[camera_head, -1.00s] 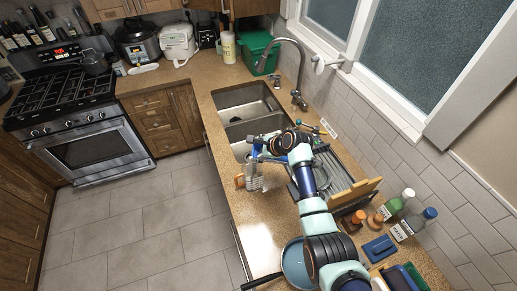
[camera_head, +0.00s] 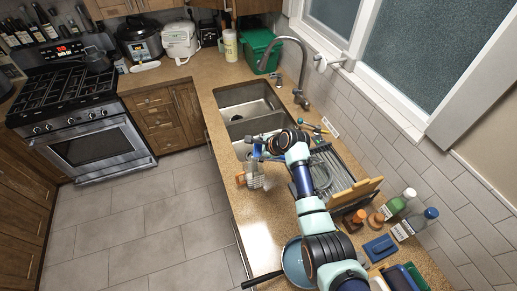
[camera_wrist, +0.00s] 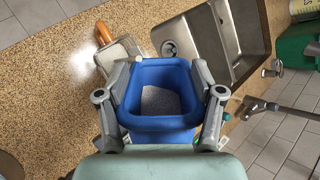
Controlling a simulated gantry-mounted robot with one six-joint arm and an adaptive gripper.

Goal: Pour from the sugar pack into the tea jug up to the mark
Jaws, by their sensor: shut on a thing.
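My gripper (camera_wrist: 161,104) is shut on the blue sugar pack (camera_wrist: 160,123), with one finger on each side. The pack is open at the top, and pale grains lie inside it. In the head view the pack (camera_head: 257,150) shows only as a small blue patch at my gripper (camera_head: 264,151). The clear tea jug (camera_head: 256,180), with an orange-brown handle, stands on the counter just in front of the sink, close below the pack. In the wrist view the jug (camera_wrist: 122,52) is partly hidden behind the pack and a finger. Its mark and fill level cannot be made out.
The double sink (camera_head: 246,112) lies just beyond the jug. A dish rack (camera_head: 334,172) stands to the right. A blue pan (camera_head: 296,264) is nearer, by the front edge. Bottles (camera_head: 401,203) stand along the wall. The counter between jug and pan is clear.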

